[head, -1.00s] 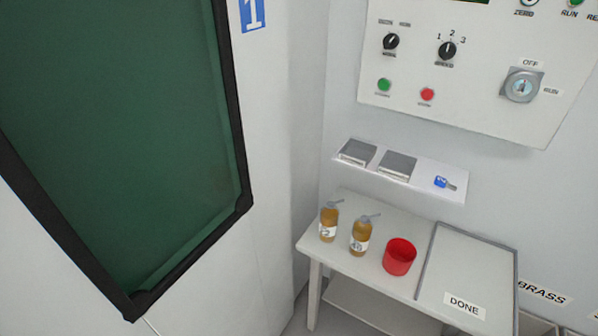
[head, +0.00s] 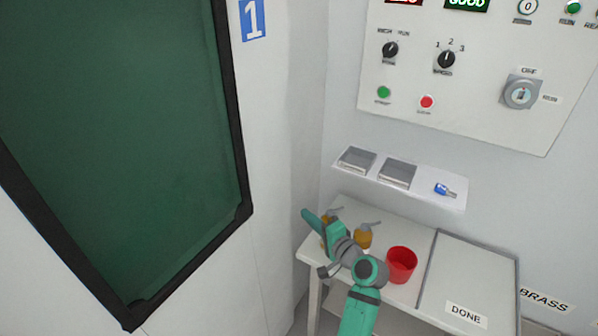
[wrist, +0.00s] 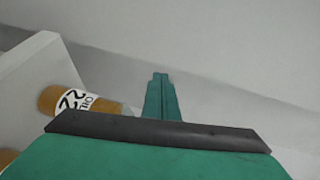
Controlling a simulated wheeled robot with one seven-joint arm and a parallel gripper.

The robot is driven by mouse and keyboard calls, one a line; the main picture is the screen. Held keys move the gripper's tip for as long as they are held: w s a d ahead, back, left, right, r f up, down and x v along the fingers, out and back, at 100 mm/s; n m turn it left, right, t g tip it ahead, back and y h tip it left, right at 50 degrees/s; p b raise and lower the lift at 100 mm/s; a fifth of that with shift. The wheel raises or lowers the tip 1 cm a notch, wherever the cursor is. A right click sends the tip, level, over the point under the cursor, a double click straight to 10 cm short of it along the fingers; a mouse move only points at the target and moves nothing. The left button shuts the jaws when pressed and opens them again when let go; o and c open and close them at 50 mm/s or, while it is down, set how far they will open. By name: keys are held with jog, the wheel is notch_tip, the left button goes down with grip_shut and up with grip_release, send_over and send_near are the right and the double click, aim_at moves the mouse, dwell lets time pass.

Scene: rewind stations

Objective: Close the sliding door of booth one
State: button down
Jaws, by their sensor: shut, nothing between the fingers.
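Booth one shows at the left of the head view as a white wall with a large dark green window (head: 115,150) in a black frame. A blue sign (head: 253,20) with a white 1 is beside the window's upper right. I cannot tell which panel is the sliding door, or whether it is open; no handle shows. My gripper (head: 308,217) is in front of the side table, to the right of the booth wall, and points left towards it. In the wrist view its fingers (wrist: 160,95) are together and empty, with a pale surface beyond. I see no contact with the booth.
A side table (head: 395,285) holds two amber bottles (head: 364,237), partly behind my arm, a red cup (head: 401,264) and a DONE tray (head: 480,262). One bottle (wrist: 75,100) is close in the wrist view.

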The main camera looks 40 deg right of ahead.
jog(key=d+r+t+y, duration=0.2)
jog(key=d+r, duration=0.4)
jog(key=r, duration=0.6)
jog(key=w, duration=0.9)
jog(key=a, duration=0.2)
jog(key=s+a, duration=0.1)
jog(key=a, duration=0.1)
jog(key=shift+s+a+r, duration=0.2)
